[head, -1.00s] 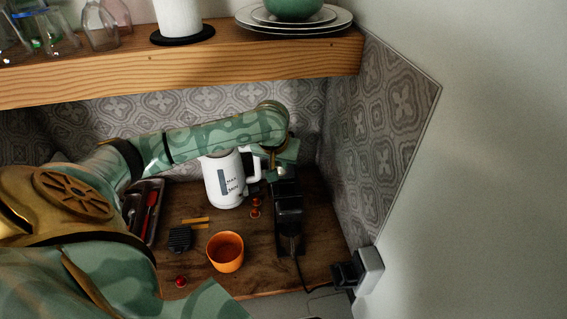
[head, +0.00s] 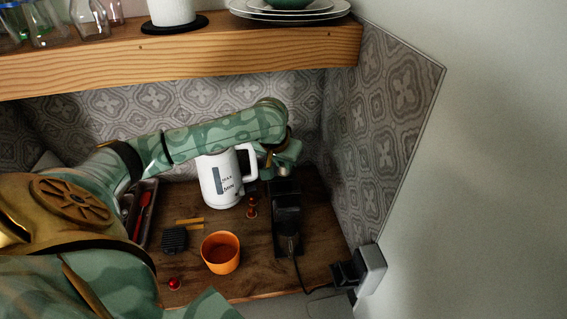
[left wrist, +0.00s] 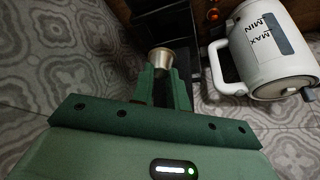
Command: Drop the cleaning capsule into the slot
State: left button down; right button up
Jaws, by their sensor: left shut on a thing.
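The cleaning capsule (left wrist: 161,58) is a small metallic cup with a pale gold rim. My left gripper (left wrist: 162,74) is shut on it and holds it between its fingertips. In the head view the left gripper (head: 270,172) is at the back of the counter, over the rear end of a narrow black machine (head: 286,205) and right of the kettle. The black machine (left wrist: 165,22) lies just beyond the capsule in the left wrist view. I cannot make out the slot opening. The capsule cannot be made out in the head view. My right gripper is not in view.
A white kettle (head: 220,182) stands close left of the machine, near my left gripper. Small orange-red items (head: 252,207) lie between them. An orange cup (head: 221,253) stands in front. The wooden shelf (head: 180,62) overhangs above, and the tiled wall (head: 385,130) is at right.

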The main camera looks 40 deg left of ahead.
aim_at(282, 171)
pick_arm(q)
notch_tip(282, 171, down, 3)
jog(key=b, duration=0.4)
jog(key=shift+f, duration=0.15)
jog(key=shift+f+p, duration=0.45)
jog(key=shift+f, duration=1.1)
jog(key=c, duration=1.3)
grip_release()
jog(key=p+v, duration=0.5)
jog(key=v, duration=1.1)
jog(key=shift+r, duration=0.15)
